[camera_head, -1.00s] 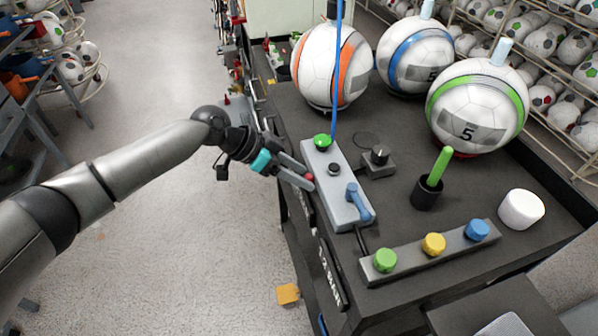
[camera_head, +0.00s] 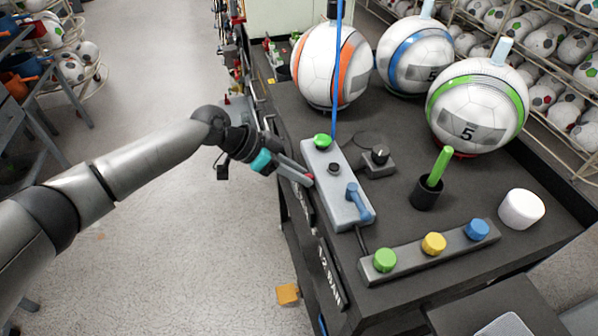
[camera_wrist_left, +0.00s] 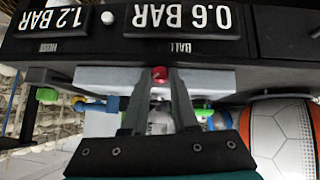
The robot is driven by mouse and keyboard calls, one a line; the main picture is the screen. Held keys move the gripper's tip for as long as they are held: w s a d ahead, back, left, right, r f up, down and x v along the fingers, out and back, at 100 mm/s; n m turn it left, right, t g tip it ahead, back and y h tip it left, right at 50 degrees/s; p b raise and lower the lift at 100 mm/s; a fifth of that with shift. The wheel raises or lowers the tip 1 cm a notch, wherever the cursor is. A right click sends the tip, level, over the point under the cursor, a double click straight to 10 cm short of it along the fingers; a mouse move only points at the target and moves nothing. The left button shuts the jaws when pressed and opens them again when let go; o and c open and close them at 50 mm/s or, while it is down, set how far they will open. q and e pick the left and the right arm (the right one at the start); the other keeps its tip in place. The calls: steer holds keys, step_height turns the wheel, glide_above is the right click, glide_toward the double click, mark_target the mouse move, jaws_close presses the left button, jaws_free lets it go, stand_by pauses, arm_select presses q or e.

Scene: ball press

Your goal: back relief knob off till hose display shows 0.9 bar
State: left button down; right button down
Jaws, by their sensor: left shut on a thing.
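The small red knob (camera_head: 310,177) sits on the left side of the grey control box (camera_head: 322,160); it also shows in the left wrist view (camera_wrist_left: 159,73). My left gripper (camera_head: 305,177) is shut on the red knob, with a fingertip on each side of it. In the left wrist view, upside down, the hose display (camera_wrist_left: 65,18) reads 1.2 BAR and the ball display (camera_wrist_left: 186,17) reads 0.6 BAR. My right gripper is not in view.
The box carries a green button (camera_head: 323,141) and a blue lever (camera_head: 357,200). A bar with green, yellow and blue knobs (camera_head: 405,253) lies in front. Balls (camera_head: 330,65) stand behind. A black cup (camera_head: 426,196) and a white cylinder (camera_head: 521,209) stand to the right.

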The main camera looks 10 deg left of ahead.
arm_select(q)
steer(key=shift+w+a+n+g+h+b, duration=0.15)
steer(key=shift+n+g+h+b, duration=0.65)
steer(key=shift+b, duration=0.9)
steer(key=c, duration=0.7)
jaws_free()
steer(key=v, duration=1.5)
steer(key=shift+w+r, duration=0.25)
steer(key=shift+r, duration=0.05)
